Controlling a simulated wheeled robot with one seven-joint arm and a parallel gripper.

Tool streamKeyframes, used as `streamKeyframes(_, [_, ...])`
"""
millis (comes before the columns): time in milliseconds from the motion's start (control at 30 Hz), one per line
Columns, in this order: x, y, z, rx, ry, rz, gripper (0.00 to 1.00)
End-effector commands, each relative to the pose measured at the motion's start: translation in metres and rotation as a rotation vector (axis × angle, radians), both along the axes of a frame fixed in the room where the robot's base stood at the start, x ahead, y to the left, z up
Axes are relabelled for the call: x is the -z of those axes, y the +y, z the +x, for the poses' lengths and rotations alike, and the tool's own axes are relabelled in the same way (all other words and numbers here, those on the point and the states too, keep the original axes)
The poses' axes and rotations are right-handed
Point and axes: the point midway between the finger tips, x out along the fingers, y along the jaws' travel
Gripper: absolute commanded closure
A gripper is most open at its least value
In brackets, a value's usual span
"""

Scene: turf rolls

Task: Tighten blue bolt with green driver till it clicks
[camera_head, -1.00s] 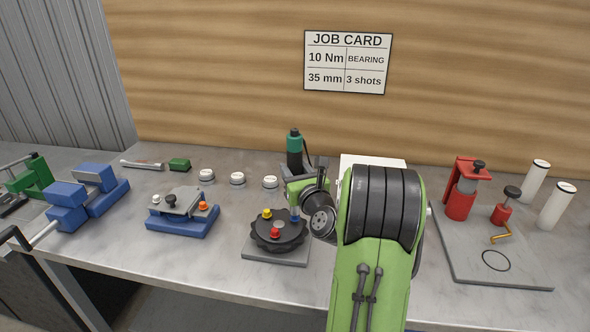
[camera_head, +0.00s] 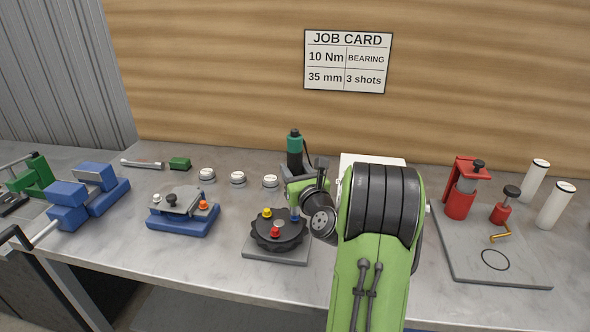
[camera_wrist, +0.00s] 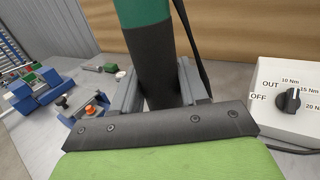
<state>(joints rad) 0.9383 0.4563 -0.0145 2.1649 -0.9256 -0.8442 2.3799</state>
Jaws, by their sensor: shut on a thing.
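The driver (camera_head: 294,152), with a green top and a black grip, stands upright in my gripper (camera_head: 292,174). In the wrist view the two grey fingers are shut around its black grip (camera_wrist: 155,60). The blue bolt (camera_head: 295,217) sits at the right side of a dark round part (camera_head: 279,235), which also carries a yellow and a red bolt. The driver is above the blue bolt. Its lower end is mostly hidden by my gripper and wrist, so I cannot tell whether the tip touches the bolt.
A white box with a torque dial (camera_wrist: 289,101) stands at the right in the wrist view. A blue fixture (camera_head: 183,217) stands left of the round part. Several white-topped round buttons (camera_head: 237,179) stand behind. Red tools stand on a grey plate (camera_head: 520,265) at right.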

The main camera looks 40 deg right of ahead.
Motion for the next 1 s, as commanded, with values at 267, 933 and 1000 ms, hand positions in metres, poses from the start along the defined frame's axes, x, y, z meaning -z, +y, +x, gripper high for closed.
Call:
streamKeyframes(267, [0.0017,0.0000,0.0000,0.000,-0.002,0.002,0.93])
streamKeyframes(933, [0.0069,0.0003,0.0002,-0.001,0.000,0.002,0.93])
streamKeyframes(1000, [0.0077,0.0002,0.0002,-0.001,0.000,0.003,0.93])
